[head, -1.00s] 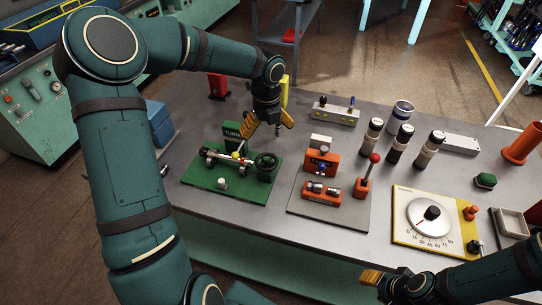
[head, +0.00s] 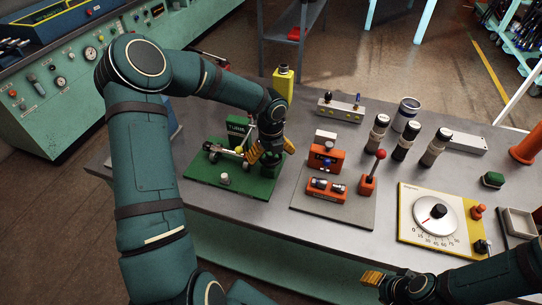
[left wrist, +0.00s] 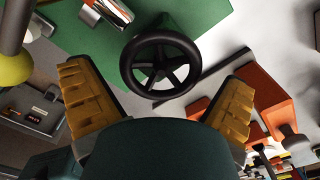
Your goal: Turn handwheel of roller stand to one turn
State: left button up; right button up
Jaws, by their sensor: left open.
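The roller stand sits on a green base plate (head: 210,175) at the left of the table, with a pale roller (head: 226,151) and a green sign behind it. Its black five-spoked handwheel (left wrist: 160,66) shows in the left wrist view, between the two yellow finger pads. My left gripper (head: 271,153) is open over the wheel, with a finger to either side; in the left wrist view the pads (left wrist: 156,80) look apart from the rim. The arm and gripper hide most of the wheel in the head view. My right gripper (head: 372,279) is near the table's front edge, its opening unclear.
A grey plate with orange blocks (head: 326,190) and a red-knobbed lever (head: 374,165) stands close to the right. A yellow bottle-like object (head: 283,82) is behind the gripper. Dark cylinders (head: 404,143) and a dial panel (head: 437,215) are farther right.

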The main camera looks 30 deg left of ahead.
pick_arm(q)
jog(key=c, duration=1.1)
